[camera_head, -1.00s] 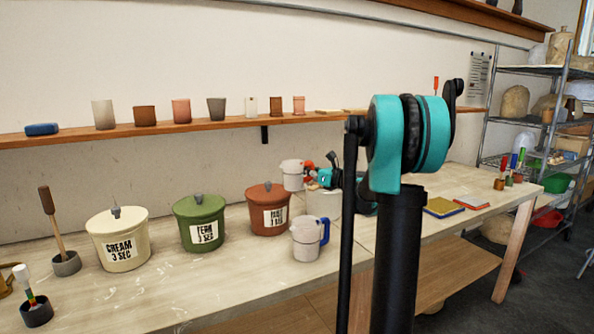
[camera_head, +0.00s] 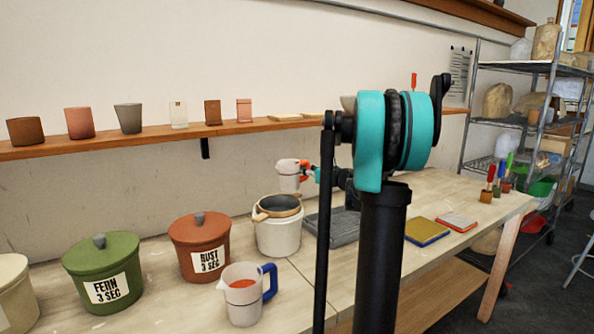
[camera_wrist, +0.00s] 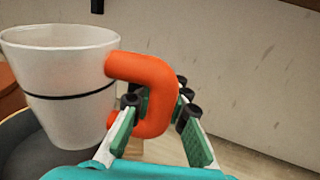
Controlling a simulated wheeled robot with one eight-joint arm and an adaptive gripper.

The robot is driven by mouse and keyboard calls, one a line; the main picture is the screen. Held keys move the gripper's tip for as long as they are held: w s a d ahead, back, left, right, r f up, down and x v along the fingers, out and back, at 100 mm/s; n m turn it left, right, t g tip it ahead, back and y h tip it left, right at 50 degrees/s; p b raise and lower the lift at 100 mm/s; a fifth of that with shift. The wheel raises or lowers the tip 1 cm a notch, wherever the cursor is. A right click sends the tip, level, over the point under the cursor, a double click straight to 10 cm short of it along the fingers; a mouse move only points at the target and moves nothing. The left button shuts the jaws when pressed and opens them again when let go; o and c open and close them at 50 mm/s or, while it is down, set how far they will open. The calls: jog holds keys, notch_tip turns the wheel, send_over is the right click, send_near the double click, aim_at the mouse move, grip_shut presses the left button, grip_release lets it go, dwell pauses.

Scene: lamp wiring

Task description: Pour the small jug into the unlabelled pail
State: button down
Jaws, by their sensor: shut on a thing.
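The small jug (camera_head: 289,177) is white with a dark band and an orange handle; it also shows in the wrist view (camera_wrist: 65,85). My gripper (camera_wrist: 160,112) is shut on its handle, and in the head view my gripper (camera_head: 307,173) is at the jug's right. The jug is held in the air, roughly upright; its contents are hidden. The unlabelled pail (camera_head: 278,237) is white and stands on the bench, below the jug in the head view. A round, wood-rimmed piece (camera_head: 277,203) rests on its top.
A larger jug (camera_head: 241,306) with a blue handle and orange-red contents stands in front of the pail. The lidded rust pail (camera_head: 199,250) and fern pail (camera_head: 103,275) stand to the left. A grey slab (camera_head: 343,228) lies right of the pail. A wall shelf (camera_head: 240,126) runs behind.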

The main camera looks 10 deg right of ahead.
jog(key=shift+s+a+r+n+h, duration=0.55)
jog(key=shift+a+r+n, duration=0.45)
jog(key=shift+n, duration=1.35)
jog(key=shift+s+a+r+n+h, duration=0.4)
jog(key=shift+a+r+n+h, duration=0.45)
jog(key=shift+n, duration=1.55)
jog(key=shift+s+a+r+n+h, duration=0.45)
jog(key=shift+a+r+n, duration=0.65)
jog(key=shift+n, duration=1.25)
jog(key=shift+s+a+r+n+h, duration=0.25)
jog(key=shift+s+a+n, duration=0.2)
jog(key=shift+a+n, duration=0.35)
jog(key=shift+s+a+r+n+h, duration=0.25)
jog(key=shift+s+a+n, duration=0.15)
jog(key=shift+a+n, duration=0.45)
jog(key=shift+s+a+r+n+h, duration=0.25)
jog(key=shift+s+a+n, duration=0.3)
jog(key=shift+a, duration=0.4)
jog(key=shift+w, duration=0.1)
